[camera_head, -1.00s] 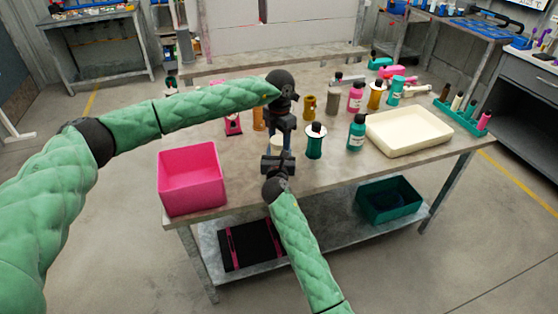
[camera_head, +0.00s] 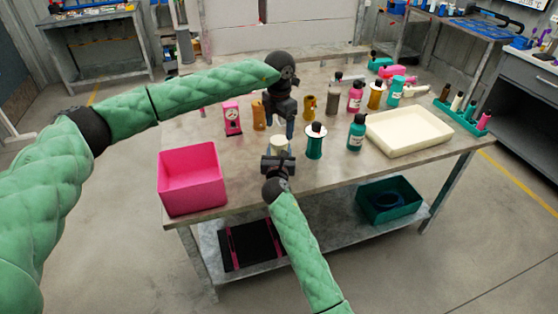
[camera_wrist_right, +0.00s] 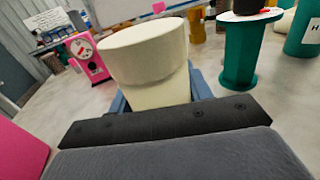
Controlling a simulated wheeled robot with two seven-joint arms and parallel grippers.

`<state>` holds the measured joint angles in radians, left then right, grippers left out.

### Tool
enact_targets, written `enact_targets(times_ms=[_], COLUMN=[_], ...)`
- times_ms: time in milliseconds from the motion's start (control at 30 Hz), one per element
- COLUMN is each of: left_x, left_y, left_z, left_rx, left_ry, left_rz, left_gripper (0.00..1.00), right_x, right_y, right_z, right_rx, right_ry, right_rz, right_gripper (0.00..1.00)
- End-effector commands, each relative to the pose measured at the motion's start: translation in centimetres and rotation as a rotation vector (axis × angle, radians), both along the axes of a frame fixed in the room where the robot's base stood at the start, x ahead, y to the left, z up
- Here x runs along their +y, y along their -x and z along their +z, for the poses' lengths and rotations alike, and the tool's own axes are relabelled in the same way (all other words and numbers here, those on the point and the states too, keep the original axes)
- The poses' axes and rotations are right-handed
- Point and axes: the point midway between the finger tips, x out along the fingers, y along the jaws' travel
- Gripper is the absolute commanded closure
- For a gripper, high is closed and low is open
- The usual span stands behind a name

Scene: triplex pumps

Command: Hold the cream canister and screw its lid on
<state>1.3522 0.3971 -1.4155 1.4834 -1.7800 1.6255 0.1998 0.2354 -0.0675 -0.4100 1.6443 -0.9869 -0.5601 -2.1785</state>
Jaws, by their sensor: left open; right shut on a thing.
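The cream canister (camera_head: 279,150) stands upright near the table's front edge, left of the teal spool. It shows large in the right wrist view (camera_wrist_right: 160,96), with a wider cream lid (camera_wrist_right: 145,52) sitting on its top; a seam shows between them. How tight the lid is I cannot tell. My right gripper (camera_head: 278,159) is shut on the canister body, its blue fingers on either side in the wrist view (camera_wrist_right: 160,100). My left gripper (camera_head: 281,132) is open, pointing down just above the lid, apart from it as far as I can tell.
A pink bin (camera_head: 192,180) stands at the left front. A teal spool (camera_head: 315,147) and a teal bottle (camera_head: 356,133) are close on the right. A cream tray (camera_head: 410,132) lies farther right. A pink scale (camera_head: 232,118) and several bottles stand behind.

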Motion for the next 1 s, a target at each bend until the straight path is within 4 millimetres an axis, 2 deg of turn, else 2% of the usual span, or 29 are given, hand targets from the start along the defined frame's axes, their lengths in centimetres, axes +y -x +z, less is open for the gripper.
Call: enact_targets(times_ms=[100, 333, 500, 800, 833, 933, 1000], left_x=[0.0, 0.0, 0.0, 0.0, 0.0, 0.0, 0.0], left_y=[0.0, 0.0, 0.0, 0.0, 0.0, 0.0, 0.0], left_z=[2.4, 5.6, 6.6, 6.7, 6.7, 6.7, 6.7], left_rx=[-0.001, 0.000, 0.000, 0.000, 0.000, 0.000, 0.000], left_ry=[0.000, 0.000, 0.000, 0.000, 0.000, 0.000, 0.000], left_rz=[-0.001, -0.001, -0.001, -0.001, -0.001, -0.001, -0.001], left_gripper=[0.23, 0.23, 0.23, 0.23, 0.23, 0.23, 0.23], right_x=[0.0, 0.0, 0.0, 0.0, 0.0, 0.0, 0.0], right_y=[0.0, 0.0, 0.0, 0.0, 0.0, 0.0, 0.0], right_z=[0.0, -0.1, 0.0, 0.0, 0.0, 0.0, 0.0], right_rx=[0.001, 0.001, 0.001, 0.001, 0.001, 0.001, 0.000], right_ry=[0.000, 0.000, 0.000, 0.000, 0.000, 0.000, 0.000], right_rz=[0.000, 0.000, 0.000, 0.000, 0.000, 0.000, 0.000], right_gripper=[1.00, 1.00, 1.00, 1.00, 0.47, 0.27, 0.25])
